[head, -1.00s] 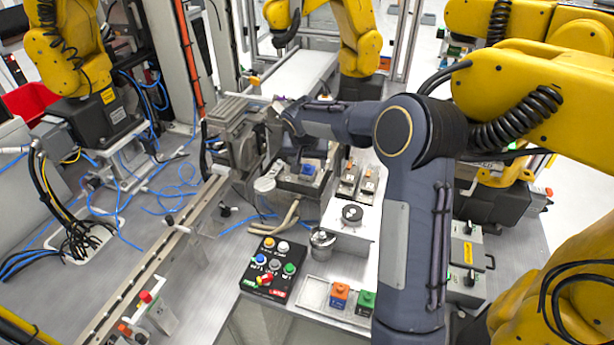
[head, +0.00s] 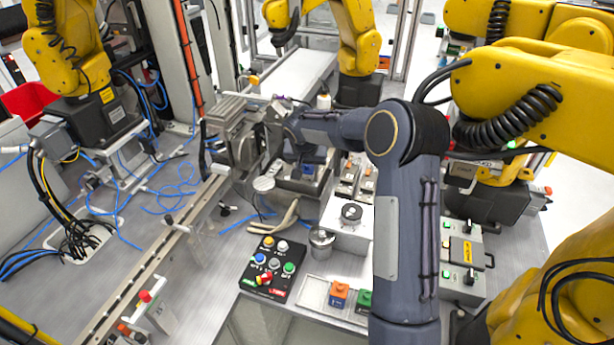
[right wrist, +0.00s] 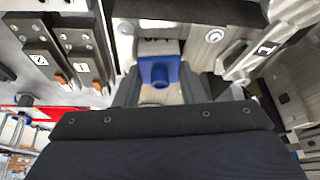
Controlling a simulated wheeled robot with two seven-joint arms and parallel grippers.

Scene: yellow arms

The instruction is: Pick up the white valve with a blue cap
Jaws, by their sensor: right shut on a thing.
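The valve's blue cap (right wrist: 160,71) shows in the middle of the right wrist view, with its pale body (right wrist: 157,47) just beyond it. My right gripper (right wrist: 160,88) is shut on the valve, with one finger on each side; the contact itself is partly hidden. In the head view the blue cap (head: 309,168) shows as a small patch in the dark fixture, below my right gripper (head: 308,158). My grey right arm hides much of this area. My left gripper is not in view.
A metal vise (head: 238,125) stands just left of the gripper. Small numbered blocks (right wrist: 80,50) stand close by. Nearer are a metal cup (head: 321,240), a black button panel (head: 270,267) and a clear tray (head: 312,290) with orange and green blocks. Yellow robot arms stand around.

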